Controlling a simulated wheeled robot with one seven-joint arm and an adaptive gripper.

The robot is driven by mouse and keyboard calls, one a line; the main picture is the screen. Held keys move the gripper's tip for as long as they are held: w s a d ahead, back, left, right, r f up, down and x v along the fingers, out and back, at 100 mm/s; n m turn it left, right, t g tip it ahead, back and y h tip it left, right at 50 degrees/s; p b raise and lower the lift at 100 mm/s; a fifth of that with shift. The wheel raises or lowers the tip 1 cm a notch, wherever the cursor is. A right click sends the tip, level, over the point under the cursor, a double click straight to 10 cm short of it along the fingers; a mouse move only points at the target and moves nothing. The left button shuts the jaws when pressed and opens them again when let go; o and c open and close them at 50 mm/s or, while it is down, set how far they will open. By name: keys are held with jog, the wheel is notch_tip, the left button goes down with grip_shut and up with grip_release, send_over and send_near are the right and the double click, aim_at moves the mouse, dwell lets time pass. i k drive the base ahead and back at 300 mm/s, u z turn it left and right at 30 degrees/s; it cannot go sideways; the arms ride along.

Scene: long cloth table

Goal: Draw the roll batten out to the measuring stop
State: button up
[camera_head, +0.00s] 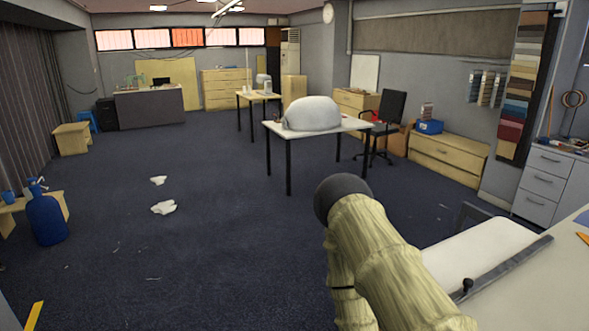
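At the lower right is the corner of a pale table (555,295). A white cloth-like sheet or roll (480,250) lies at its left side. A long dark bar (510,264) runs slantwise along the sheet's right edge, with a small dark knob (467,286) near its lower end. It may be the roll batten, but I cannot tell for certain. A small orange piece (584,237) shows at the right picture edge; I cannot tell whether it is the measuring stop. My gripper is not in view. A pale yellow, ribbed, arm-like shape with a dark round end hides part of the table's left side.
A white-topped table (315,128) with a large white bundle stands mid-room, a dark chair (385,125) beside it. Grey drawers (545,180) stand at the right wall. A blue bottle (46,218) stands at left. White scraps (163,208) lie on the otherwise open dark carpet.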

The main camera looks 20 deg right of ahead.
aim_at(470, 287)
jog(key=z, duration=1.85)
jog(key=k, duration=0.5)
jog(key=u, duration=1.45)
jog(key=i, duration=0.9)
jog(key=z, duration=1.65)
